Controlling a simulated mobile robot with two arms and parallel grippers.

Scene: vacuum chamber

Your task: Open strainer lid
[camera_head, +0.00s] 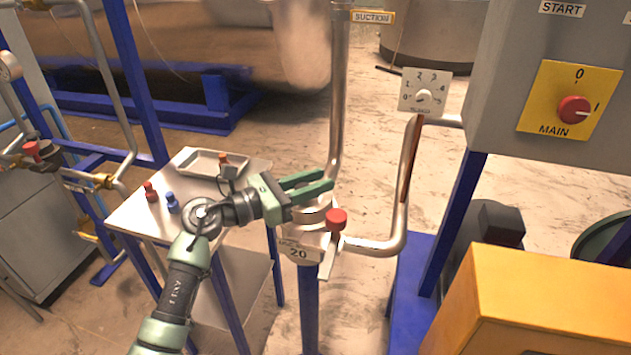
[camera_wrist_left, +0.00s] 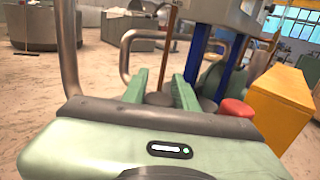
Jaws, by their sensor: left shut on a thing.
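The strainer (camera_head: 307,244) is a metal body on a blue post, joined to bent steel pipes, with a tag reading 20. A red knob (camera_head: 337,219) is on its right side; it also shows in the wrist view (camera_wrist_left: 236,107). My left gripper (camera_head: 312,187) is level over the strainer's top, its green fingers pointing right. In the left wrist view, the fingers (camera_wrist_left: 160,90) stand either side of a dark round part (camera_wrist_left: 160,98), seemingly the lid's top, and are shut on it. The lid is mostly hidden; I cannot tell whether it is raised. My right gripper is not in view.
A small steel table (camera_head: 135,215) at left holds a tray (camera_head: 200,163), a red part (camera_head: 150,192) and a blue part (camera_head: 172,202). A vertical suction pipe (camera_head: 338,100) rises behind the strainer. A yellow box (camera_head: 540,300) and grey control cabinet (camera_head: 560,60) stand at right.

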